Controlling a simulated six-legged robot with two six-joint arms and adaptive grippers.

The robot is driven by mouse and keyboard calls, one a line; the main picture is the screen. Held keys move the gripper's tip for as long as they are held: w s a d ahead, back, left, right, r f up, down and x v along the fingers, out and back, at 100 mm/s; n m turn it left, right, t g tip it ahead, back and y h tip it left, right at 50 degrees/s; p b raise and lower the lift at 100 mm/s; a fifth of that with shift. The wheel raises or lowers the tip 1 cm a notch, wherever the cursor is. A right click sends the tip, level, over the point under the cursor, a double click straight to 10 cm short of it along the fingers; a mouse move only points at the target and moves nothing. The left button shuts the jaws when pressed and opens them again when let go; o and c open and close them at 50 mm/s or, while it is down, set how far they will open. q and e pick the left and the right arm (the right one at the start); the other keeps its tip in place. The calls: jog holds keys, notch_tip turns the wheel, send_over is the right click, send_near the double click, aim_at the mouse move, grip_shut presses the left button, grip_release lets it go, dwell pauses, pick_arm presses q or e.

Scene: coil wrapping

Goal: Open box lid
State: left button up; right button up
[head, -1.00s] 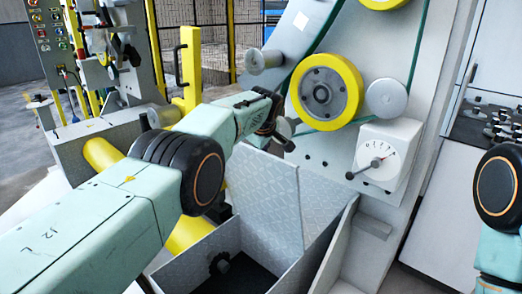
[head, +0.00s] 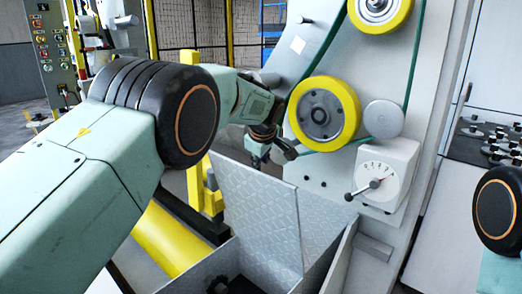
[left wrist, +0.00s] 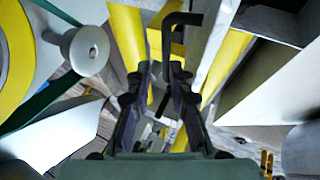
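The box (head: 325,262) is grey patterned metal and stands at the bottom centre of the head view. Its lid (head: 255,205), a patterned metal panel, stands raised and tilted at the back of the box, so the dark inside shows. My left gripper (head: 273,150) is above the lid's upper edge, in front of the machine, with nothing seen in it. In the left wrist view its two dark fingers (left wrist: 158,100) are apart, with a gap between them. I cannot see it touching the lid. My right gripper is out of view; only part of that arm shows.
A yellow-rimmed roller (head: 323,113) and a dial box (head: 386,172) with a lever are on the machine panel close to the left gripper. A yellow post (head: 195,110) stands behind my left arm. A control panel (head: 48,50) is at the far left.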

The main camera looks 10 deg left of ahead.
pick_arm(q)
jog(key=shift+v, duration=2.8)
jog(key=shift+a+f, duration=0.1)
jog(key=shift+f, duration=0.05)
